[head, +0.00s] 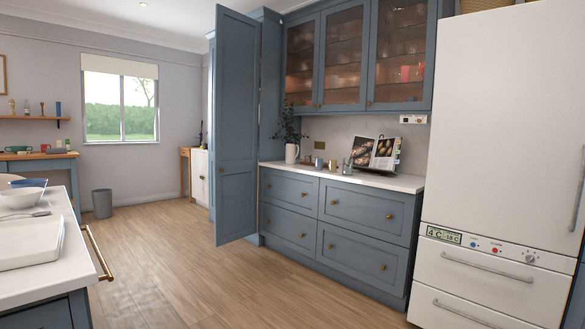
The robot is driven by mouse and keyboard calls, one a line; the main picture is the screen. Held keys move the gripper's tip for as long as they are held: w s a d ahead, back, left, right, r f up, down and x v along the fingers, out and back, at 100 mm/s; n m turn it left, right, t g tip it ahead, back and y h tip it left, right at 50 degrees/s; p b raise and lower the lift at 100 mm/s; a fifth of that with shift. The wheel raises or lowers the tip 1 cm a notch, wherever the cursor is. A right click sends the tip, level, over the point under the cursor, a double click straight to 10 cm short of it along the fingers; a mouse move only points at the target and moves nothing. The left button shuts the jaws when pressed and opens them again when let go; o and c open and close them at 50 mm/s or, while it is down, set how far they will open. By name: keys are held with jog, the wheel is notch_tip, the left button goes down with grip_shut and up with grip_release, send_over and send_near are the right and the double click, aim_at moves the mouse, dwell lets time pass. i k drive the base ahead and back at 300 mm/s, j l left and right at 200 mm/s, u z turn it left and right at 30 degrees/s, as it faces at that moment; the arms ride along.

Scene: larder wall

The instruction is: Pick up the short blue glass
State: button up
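I cannot make out a short blue glass for certain. A small dark blue upright thing (58,108) stands at the right end of the wall shelf at the far left; it is too small to tell whether it is a glass. A small clear or greyish vessel (347,166) stands on the counter before the open book. My gripper does not show in the head view.
A white worktop (30,262) with bowls and a tray is close at left. A tall blue door (236,125) stands open beside the drawer counter (340,215). A white fridge (505,130) is at right. A grey bin (102,203) stands far left. The wooden floor between is clear.

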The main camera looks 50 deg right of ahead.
aim_at(319, 162)
jog(key=z, duration=1.6)
